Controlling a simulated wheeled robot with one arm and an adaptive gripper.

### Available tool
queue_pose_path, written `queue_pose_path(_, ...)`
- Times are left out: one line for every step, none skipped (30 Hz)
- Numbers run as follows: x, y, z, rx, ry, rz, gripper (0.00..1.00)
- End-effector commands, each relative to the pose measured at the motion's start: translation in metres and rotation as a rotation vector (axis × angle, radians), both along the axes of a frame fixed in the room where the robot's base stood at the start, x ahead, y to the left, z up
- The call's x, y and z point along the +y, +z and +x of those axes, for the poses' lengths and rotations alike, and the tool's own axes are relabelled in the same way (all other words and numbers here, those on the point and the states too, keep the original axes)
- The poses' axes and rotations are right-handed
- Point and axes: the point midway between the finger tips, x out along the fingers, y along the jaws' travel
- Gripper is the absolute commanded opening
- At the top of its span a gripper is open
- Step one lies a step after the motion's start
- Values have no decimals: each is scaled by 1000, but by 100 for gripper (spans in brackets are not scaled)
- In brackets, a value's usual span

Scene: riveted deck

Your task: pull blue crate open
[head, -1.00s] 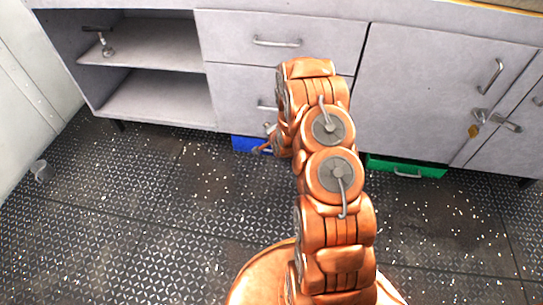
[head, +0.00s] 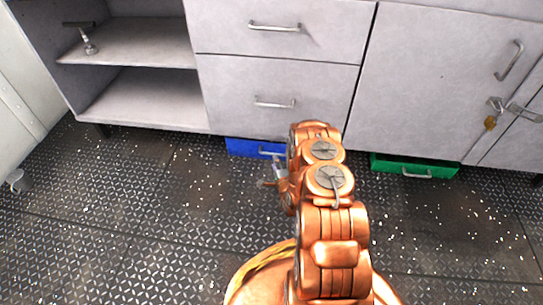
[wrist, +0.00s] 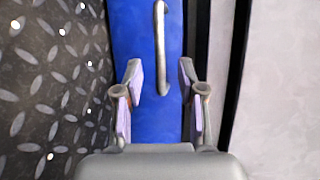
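The blue crate (head: 243,149) sits low under the grey cabinet, its front face showing, partly hidden by my arm. A grey bar handle (head: 271,153) is on its front. In the wrist view the blue front (wrist: 147,110) runs up the middle, with the handle (wrist: 160,50) ahead of and between my fingertips. My gripper (wrist: 160,80) is open and empty, its two fingers apart over the blue front. In the head view my gripper (head: 272,176) is beside the crate, partly hidden by my arm.
A green crate (head: 440,169) sits under the cabinet to the right. Grey drawers (head: 270,75) and a cabinet door (head: 440,80) stand above. An open shelf (head: 135,95) is at left. The riveted deck (head: 120,220) in front is mostly clear.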

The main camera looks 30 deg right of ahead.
Motion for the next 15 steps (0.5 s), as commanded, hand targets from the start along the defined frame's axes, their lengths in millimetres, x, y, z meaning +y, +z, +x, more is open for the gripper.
queue_pose_path(-1,-1,5,-2,1,-3,39)
queue_pose_path(-2,-2,7,-2,1,-3,39)
queue_pose_path(-3,-3,12,-1,1,-3,39)
queue_pose_path(-4,-4,15,0,1,-3,39)
queue_pose_path(-5,-6,18,0,1,-2,39)
queue_pose_path(-7,-7,23,0,1,-1,39)
queue_pose_path(-9,-8,27,0,1,-2,39)
queue_pose_path(-10,-9,31,-1,0,-3,39)
queue_pose_path(-12,-10,37,-1,0,-3,39)
queue_pose_path(-14,-11,42,0,0,-3,39)
queue_pose_path(-15,-11,46,0,0,-3,39)
queue_pose_path(-17,-12,51,0,0,-2,39)
queue_pose_path(-19,-13,54,-1,0,-3,39)
queue_pose_path(-20,-13,57,0,0,-2,39)
queue_pose_path(-21,-14,60,1,-1,-1,39)
